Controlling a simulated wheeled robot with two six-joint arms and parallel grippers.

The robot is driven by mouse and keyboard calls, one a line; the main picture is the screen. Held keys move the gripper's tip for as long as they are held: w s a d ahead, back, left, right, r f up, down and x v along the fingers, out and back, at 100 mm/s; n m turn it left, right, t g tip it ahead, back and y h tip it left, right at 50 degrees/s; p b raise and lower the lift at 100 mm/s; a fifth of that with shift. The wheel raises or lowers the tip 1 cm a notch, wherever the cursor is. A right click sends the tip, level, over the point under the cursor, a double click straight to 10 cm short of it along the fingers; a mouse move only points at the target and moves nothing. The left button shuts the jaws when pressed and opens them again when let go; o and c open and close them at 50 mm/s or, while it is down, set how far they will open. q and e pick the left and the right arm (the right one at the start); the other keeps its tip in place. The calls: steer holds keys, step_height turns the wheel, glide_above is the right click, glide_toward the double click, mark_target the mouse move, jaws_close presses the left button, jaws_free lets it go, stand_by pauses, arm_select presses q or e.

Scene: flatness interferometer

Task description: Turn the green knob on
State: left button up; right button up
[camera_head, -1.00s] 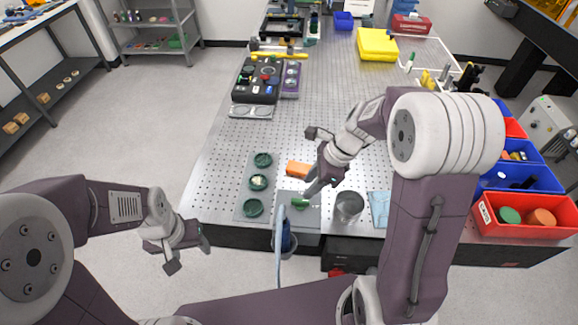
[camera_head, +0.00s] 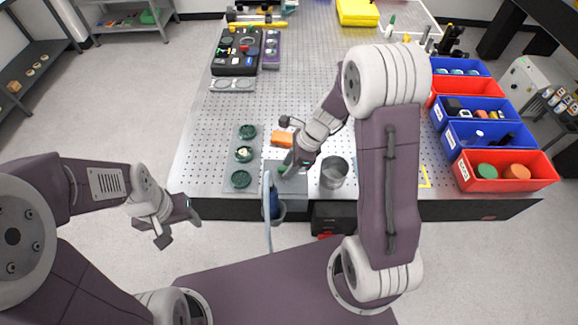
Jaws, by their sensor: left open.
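A black control box (camera_head: 236,57) with several round knobs and buttons stands toward the back left of the table; the knobs are too small to tell which one is green or how it is set. A small green piece (camera_head: 282,170) lies on a grey plate (camera_head: 294,185) near the front edge, partly hidden by my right gripper. My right gripper (camera_head: 288,144) is over the table's front part, fingers apart, close to an orange block (camera_head: 282,139) and the green piece. My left gripper (camera_head: 178,229) is open and empty, off the table at its front left.
Dark green round dishes (camera_head: 241,179) stand left of the grey plate. A metal cup (camera_head: 334,172) stands right of it. Blue and red bins (camera_head: 505,184) line the right. The table's middle is clear.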

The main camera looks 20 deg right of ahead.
steer(key=shift+w+f, duration=0.1)
steer(key=shift+w, duration=0.05)
jaws_close()
